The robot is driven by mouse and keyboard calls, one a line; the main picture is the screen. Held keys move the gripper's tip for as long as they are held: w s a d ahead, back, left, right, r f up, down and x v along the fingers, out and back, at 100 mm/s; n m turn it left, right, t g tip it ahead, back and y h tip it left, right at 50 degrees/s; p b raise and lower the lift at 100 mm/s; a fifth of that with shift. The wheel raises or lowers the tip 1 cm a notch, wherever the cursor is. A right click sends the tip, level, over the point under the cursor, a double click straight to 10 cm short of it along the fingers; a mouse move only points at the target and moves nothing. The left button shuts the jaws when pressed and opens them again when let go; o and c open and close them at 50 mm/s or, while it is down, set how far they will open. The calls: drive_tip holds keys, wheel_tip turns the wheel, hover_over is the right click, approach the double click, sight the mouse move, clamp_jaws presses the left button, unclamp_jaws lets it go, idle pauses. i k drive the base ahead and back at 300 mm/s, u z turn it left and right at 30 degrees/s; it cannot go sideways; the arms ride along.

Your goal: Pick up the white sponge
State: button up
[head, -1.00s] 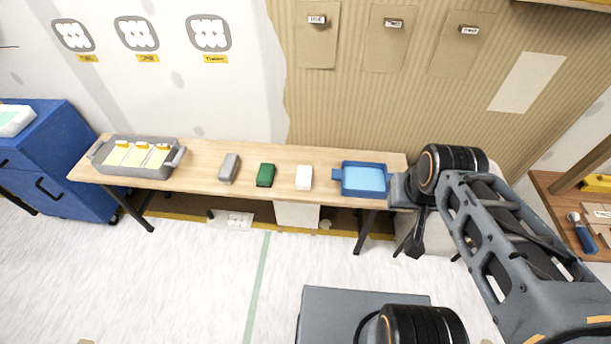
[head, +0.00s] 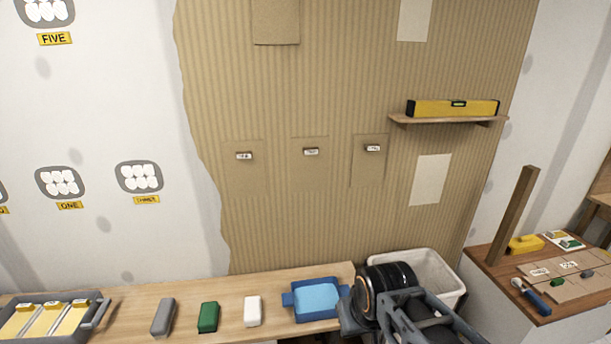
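The white sponge (head: 253,310) lies on the wooden table (head: 135,300), between a green sponge (head: 208,317) and a blue tray (head: 290,314) of light blue liquid. A grey block (head: 163,316) lies left of the green one. My arm is at the lower right, its wrist just right of the blue tray, apart from the white sponge. My gripper's fingertips do not show in this view, so I cannot see their state.
A grey tray with yellow-labelled strips (head: 92,322) stands at the table's left end. A white bin (head: 437,275) is behind my arm. A side table (head: 500,262) with tools is at the right. A shelf holds a yellow level (head: 452,108).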

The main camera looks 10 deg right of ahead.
sight(253, 304)
drive_tip(key=u, duration=0.35)
drive_tip(key=k, duration=0.5)
drive_tip(key=u, duration=1.5)
drive_tip(key=i, duration=1.55)
drive_tip(key=z, duration=1.2)
drive_tip(key=i, duration=0.45)
drive_tip(key=z, duration=0.4)
